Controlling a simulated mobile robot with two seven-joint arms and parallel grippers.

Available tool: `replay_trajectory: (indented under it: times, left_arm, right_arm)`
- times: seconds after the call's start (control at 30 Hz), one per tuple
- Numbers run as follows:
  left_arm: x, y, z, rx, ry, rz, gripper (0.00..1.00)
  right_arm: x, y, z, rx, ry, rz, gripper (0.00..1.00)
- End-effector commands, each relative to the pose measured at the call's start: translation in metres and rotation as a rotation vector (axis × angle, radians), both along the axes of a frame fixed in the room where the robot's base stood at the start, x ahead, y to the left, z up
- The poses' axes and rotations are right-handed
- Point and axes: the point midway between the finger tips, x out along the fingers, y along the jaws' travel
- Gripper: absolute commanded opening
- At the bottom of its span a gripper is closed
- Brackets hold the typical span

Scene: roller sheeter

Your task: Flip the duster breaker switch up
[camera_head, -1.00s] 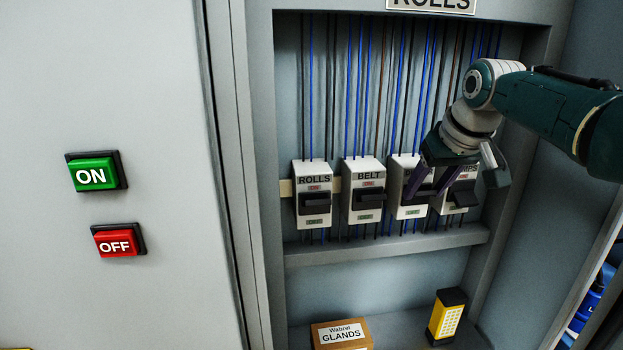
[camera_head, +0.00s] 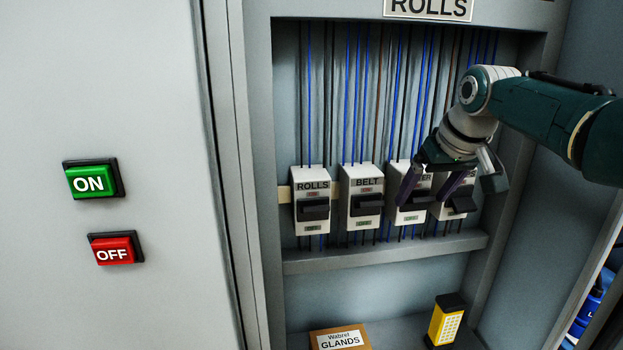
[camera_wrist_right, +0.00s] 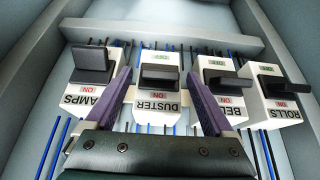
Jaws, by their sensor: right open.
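The duster breaker (camera_wrist_right: 157,100) is a white box with a black lever (camera_wrist_right: 159,76). It is third from the left in the head view (camera_head: 410,212), where my right gripper (camera_head: 422,208) partly covers it and its label. My right gripper is open, with its purple fingers on either side of the duster breaker. In the right wrist view, which shows the breakers upside down, the fingers (camera_wrist_right: 158,78) flank the duster lever with nothing held between them. Whether a finger touches the box cannot be told. My left gripper is not in view.
The rolls breaker (camera_head: 311,183), belt breaker (camera_head: 365,182) and lamps breaker (camera_wrist_right: 88,95) stand in the same row. A cabinet ledge (camera_head: 380,255) runs below them. A glands box (camera_head: 340,338) and a yellow-black object (camera_head: 445,320) sit lower down. Wires hang behind the breakers.

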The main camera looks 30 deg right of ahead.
Motion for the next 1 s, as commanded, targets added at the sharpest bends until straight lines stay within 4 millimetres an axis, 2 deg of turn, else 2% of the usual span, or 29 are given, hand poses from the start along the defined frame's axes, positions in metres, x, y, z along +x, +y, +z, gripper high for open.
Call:
replay_trajectory:
  times: [0.27, 0.7, 1.0]
  left_arm:
    - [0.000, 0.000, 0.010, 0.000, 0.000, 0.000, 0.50]
    - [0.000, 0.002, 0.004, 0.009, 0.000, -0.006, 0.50]
    - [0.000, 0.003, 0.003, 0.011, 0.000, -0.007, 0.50]
  right_arm:
    - [-0.011, 0.003, 0.023, -0.002, -0.001, 0.001, 0.88]
    - [-0.041, 0.012, 0.077, -0.001, -0.002, 0.000, 0.88]
    - [-0.046, 0.014, 0.086, 0.000, 0.002, -0.001, 0.88]
